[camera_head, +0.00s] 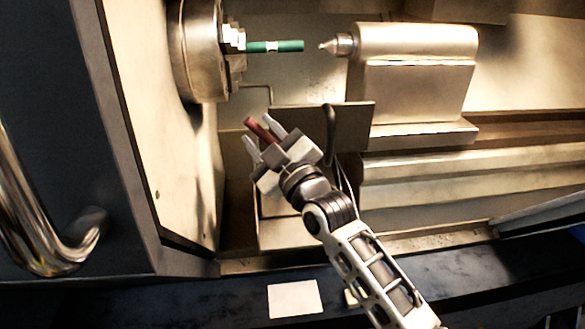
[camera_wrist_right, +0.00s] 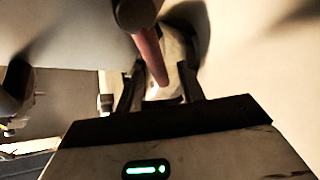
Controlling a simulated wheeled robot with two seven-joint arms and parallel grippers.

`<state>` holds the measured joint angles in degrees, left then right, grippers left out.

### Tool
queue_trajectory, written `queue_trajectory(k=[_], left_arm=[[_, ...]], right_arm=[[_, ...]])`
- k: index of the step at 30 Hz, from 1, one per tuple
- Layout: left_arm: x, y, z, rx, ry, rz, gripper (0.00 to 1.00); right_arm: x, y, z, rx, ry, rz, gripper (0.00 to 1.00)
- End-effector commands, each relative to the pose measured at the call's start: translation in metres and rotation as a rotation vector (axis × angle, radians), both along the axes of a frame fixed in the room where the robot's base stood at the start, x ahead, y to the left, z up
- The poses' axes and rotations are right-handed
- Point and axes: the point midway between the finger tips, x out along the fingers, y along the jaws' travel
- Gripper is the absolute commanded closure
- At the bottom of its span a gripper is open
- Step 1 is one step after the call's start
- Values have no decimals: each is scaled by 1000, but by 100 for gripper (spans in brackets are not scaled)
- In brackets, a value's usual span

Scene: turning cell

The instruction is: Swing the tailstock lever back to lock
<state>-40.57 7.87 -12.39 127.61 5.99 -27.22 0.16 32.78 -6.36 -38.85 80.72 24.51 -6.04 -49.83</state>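A red-brown lever (camera_head: 254,127) shows between the fingers of my right gripper (camera_head: 257,131), in front of the carriage. I cannot tell whether it is the tailstock lever. In the right wrist view the red rod (camera_wrist_right: 149,52) comes down from a dark round end and lies between the two spread fingers (camera_wrist_right: 159,92), with gaps beside it. My right gripper is open around it. The tailstock (camera_head: 415,85) stands at upper right, its pointed centre facing left. My left gripper is not in view.
The chuck (camera_head: 203,52) at upper left holds a green rod (camera_head: 285,46) pointing at the tailstock centre. A dark curved handle (camera_head: 330,130) stands close behind my right wrist. The door with its metal handle (camera_head: 45,235) fills the left. A white card (camera_head: 295,299) lies in front.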

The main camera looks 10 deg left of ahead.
Motion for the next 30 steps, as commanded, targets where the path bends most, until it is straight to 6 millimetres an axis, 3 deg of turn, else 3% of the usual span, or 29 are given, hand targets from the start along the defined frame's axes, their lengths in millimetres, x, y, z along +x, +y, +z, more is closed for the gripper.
queue_trajectory(k=[9,15,21,30], left_arm=[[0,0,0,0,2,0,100],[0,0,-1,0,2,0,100],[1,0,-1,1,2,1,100],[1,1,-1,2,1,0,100]], right_arm=[[-56,-53,-20,-2,2,-1,61],[-82,-77,-29,-1,2,-1,61],[-94,-88,-32,0,1,-1,61],[-95,-89,-32,1,0,-1,61]])
